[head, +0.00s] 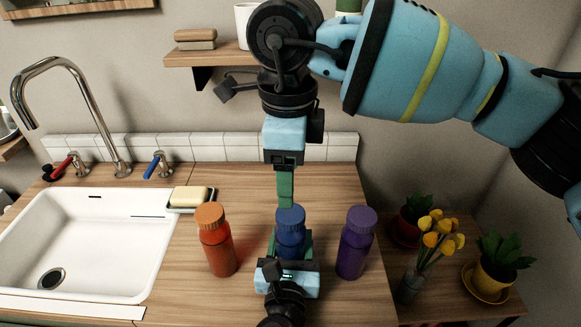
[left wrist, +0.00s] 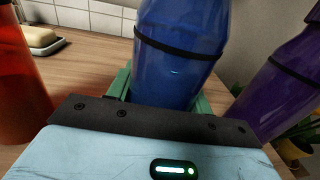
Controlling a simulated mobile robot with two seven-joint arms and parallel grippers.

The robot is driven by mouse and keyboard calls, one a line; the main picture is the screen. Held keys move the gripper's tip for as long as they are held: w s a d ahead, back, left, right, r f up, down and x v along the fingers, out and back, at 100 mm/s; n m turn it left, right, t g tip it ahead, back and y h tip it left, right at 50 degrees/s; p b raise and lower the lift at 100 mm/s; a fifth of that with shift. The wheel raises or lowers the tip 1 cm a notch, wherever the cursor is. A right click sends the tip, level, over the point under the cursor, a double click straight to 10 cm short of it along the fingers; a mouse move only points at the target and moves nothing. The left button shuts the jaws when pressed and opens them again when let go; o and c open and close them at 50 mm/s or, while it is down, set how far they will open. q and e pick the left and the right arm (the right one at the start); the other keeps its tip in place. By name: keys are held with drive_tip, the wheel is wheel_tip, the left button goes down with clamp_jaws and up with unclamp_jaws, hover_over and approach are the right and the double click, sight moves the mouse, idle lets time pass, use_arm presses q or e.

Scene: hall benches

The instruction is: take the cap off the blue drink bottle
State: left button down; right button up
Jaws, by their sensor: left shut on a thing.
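The blue bottle (head: 290,236) with its blue cap (head: 290,216) stands upright on the wooden counter between two other bottles. My left gripper (head: 291,250) comes from the front and is shut on the bottle's lower body. In the left wrist view, green fingers sit on both sides of the blue bottle (left wrist: 178,60); its cap is out of that view. My right gripper (head: 286,204) points down from above with its fingertips at the cap's top. Its fingers line up edge-on, so I cannot tell whether they are apart or touch the cap.
An orange bottle (head: 215,245) stands close on the left and a purple bottle (head: 355,245) close on the right. A soap dish (head: 190,205) and a sink (head: 95,225) lie further left. Potted plants and yellow flowers (head: 435,240) stand on a lower surface at right.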

sight(290, 213)
drive_tip(key=m, duration=1.8)
drive_tip(key=shift+m, duration=0.4)
drive_tip(key=m, duration=0.7)
drive_tip(key=shift+w+d, duration=0.1)
drive_tip(key=shift+f, duration=4)
